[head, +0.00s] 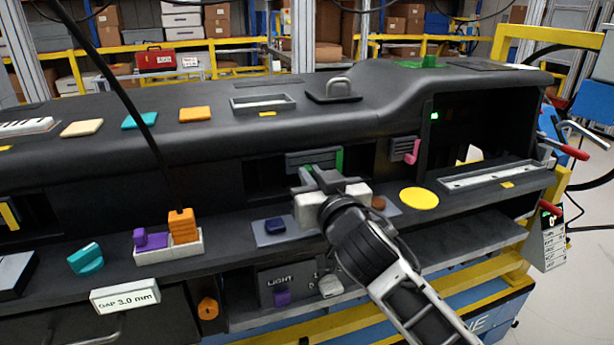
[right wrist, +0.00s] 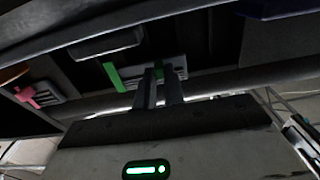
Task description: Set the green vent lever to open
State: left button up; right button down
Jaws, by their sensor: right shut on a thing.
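The green vent lever (head: 339,160) is at the right end of a grey slatted vent (head: 313,157), in the dashboard's front recess. It has an upright green bar and a tab running left toward my fingers. My right gripper (head: 318,180) is at this vent, its fingers close together on the green tab. In the right wrist view the green bar (right wrist: 114,77) shows beside my right gripper (right wrist: 160,88), with a bit of green between the fingertips. The fingers hide part of the tab and vent. My left gripper is not in view.
A second vent with a pink lever (head: 412,152) is to the right; the pink lever also shows in the right wrist view (right wrist: 28,96). Below are a yellow disc (head: 418,198), a dark blue block (head: 275,225) and a white tray (head: 190,246) with orange and purple pieces.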

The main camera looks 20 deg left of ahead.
jog(key=c, duration=1.5)
grip_release()
jog(key=shift+s, duration=0.1)
jog(key=b+v, duration=0.1)
jog(key=v, duration=1.4)
jog(key=shift+s+d, duration=0.3)
jog(key=s+d+f+m+g+h, duration=0.15)
jog(key=d+f, duration=0.25)
jog(key=f, duration=0.4)
jog(key=d+f+m+h, duration=0.1)
jog(key=d+f+h, duration=0.15)
jog(key=f, duration=0.55)
jog(key=s+d+f+g+h, duration=0.1)
jog(key=s+d+f, duration=0.2)
jog(key=d+f, duration=0.1)
jog(key=s+d+f+m+g+h, duration=0.1)
jog(key=s+d+f, duration=0.3)
jog(key=f, duration=0.3)
jog(key=s+d+f+g, duration=0.1)
jog(key=s+d+f, duration=0.3)
jog(key=f, duration=0.2)
jog(key=shift+s+m+h, duration=0.1)
jog(key=shift+m+h, duration=0.25)
jog(key=shift+h, duration=0.05)
